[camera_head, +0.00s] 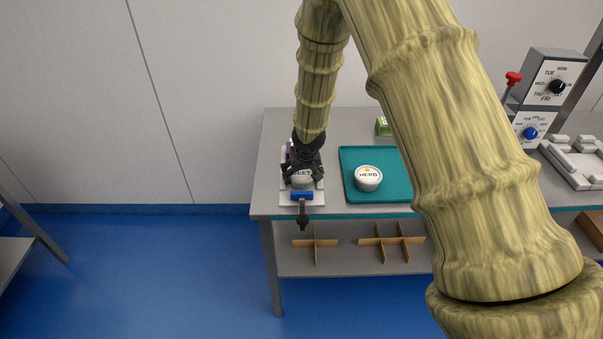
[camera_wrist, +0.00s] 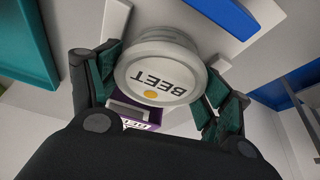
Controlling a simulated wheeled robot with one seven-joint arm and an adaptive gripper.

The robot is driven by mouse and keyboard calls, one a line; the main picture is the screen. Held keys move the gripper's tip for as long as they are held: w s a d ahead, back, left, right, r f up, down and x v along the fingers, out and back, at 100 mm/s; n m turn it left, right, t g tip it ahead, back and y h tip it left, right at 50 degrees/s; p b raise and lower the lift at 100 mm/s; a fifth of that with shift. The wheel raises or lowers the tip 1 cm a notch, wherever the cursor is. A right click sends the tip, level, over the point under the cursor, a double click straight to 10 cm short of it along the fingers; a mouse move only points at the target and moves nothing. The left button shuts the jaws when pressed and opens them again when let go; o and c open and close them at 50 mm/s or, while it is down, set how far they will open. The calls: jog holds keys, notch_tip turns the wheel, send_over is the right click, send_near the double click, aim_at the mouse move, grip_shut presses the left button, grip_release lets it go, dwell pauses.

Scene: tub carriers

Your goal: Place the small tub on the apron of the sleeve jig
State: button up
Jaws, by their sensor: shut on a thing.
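The small tub (camera_wrist: 160,62) is white, with a lid reading BEET and an orange dot. My gripper (camera_head: 303,179) is shut on it, one finger on each side, as the wrist view shows. In the head view my gripper covers much of the tub. The sleeve jig (camera_head: 287,200) is a pale plate at the table's left end, with a blue bar (camera_head: 302,196) at its front. A purple sleeve (camera_wrist: 137,124) shows behind the tub. The tub is over the jig, between the sleeve and the blue bar; I cannot tell whether it touches the apron.
A teal tray (camera_head: 350,192) right of the jig holds a white HERB tub (camera_head: 368,178). A green box (camera_head: 382,126) stands behind it. A dial unit (camera_head: 545,85) and white fixture (camera_head: 575,165) are farther right. Cardboard dividers (camera_head: 315,243) lie on the lower shelf. My arm hides the table's middle.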

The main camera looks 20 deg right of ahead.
jog(key=shift+f, duration=0.15)
jog(key=o, duration=1.1)
jog(key=shift+s+r, duration=0.15)
jog(key=shift+r, duration=0.55)
jog(key=shift+b+v, duration=0.95)
jog(key=shift+v, duration=4.5)
